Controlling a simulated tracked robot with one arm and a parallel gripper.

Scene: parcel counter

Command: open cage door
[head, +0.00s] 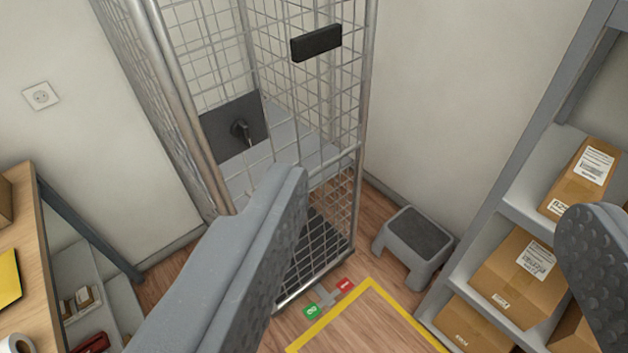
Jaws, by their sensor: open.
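The wire cage (359,205) stands upright against the back wall, with thick grey tube posts and mesh sides. A dark grey plate with a black handle or latch (240,130) shows on its left part. A small black plate (316,43) sits high on the right mesh. I cannot tell which mesh panel is the door, or whether it is shut. My gripper (443,198) is open and empty, its two grey fingers wide apart in front of the cage. The left finger covers the cage's lower left part. No contact with the cage can be made out.
A grey step stool (412,241) stands right of the cage. A grey shelf (519,213) with cardboard boxes (518,270) fills the right side. A wooden table (32,245) is at the left.

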